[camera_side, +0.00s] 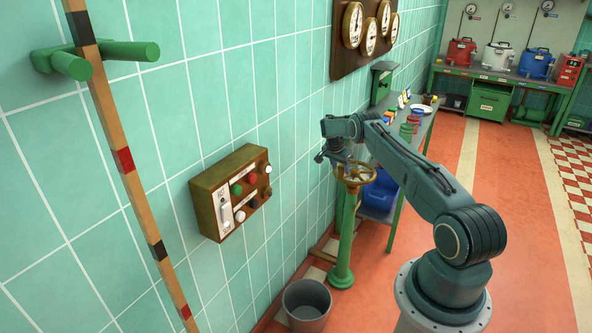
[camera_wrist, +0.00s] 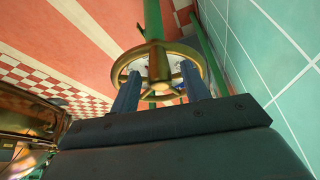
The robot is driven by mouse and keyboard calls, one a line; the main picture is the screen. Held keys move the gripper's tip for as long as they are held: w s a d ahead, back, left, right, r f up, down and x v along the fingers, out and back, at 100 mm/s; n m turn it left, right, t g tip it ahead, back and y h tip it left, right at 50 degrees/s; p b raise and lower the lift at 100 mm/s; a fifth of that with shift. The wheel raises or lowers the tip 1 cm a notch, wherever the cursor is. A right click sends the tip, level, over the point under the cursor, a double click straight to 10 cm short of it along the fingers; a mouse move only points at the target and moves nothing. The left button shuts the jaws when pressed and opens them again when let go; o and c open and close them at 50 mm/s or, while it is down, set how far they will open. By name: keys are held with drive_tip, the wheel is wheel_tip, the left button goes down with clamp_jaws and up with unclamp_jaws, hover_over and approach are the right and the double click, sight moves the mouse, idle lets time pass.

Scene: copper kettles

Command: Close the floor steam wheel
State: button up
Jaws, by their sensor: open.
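The floor steam wheel (camera_side: 367,168) is a brass-coloured handwheel on top of a green floor pedestal (camera_side: 345,235). In the wrist view the wheel (camera_wrist: 123,67) shows as a spoked ring just beyond my fingers. My gripper (camera_side: 333,160) is over the left side of the wheel in the side view. In the wrist view my gripper (camera_wrist: 160,85) is open, with its two blue-grey fingers apart and overlapping the wheel's near half. Whether the fingers touch the rim or spokes I cannot tell. The pale hub area shows between the fingers.
A tiled wall (camera_side: 285,110) runs close along the left, with a switch box (camera_side: 210,207) on it. A grey bucket (camera_side: 307,300) stands on the floor before the pedestal. A narrow table (camera_side: 427,130) with small items stands behind the wheel. Open red floor (camera_side: 510,200) lies right.

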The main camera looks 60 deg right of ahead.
drive_tip(key=v, duration=1.1)
drive_tip(key=shift+r, duration=0.25)
drive_tip(key=shift+w+a, duration=0.1)
drive_tip(key=shift+w, duration=0.05)
drive_tip(key=shift+c, duration=0.3)
drive_tip(key=shift+f, duration=0.1)
drive_tip(key=c, duration=0.7)
drive_tip(key=shift+s+d+f, duration=0.2)
drive_tip(key=shift+s, duration=0.1)
clamp_jaws()
drive_tip(key=s+a+f+m+t+h, duration=0.1)
drive_tip(key=s+a+f+m+t, duration=0.1)
drive_tip(key=s, duration=0.4)
drive_tip(key=s+a+f+m+t, duration=0.3)
drive_tip(key=s+f+m+t, duration=0.1)
drive_tip(key=s+t, duration=0.1)
drive_tip(key=shift+s+a+t+h, duration=0.35)
drive_tip(key=shift+s+t+h, duration=0.05)
drive_tip(key=shift+s, duration=0.25)
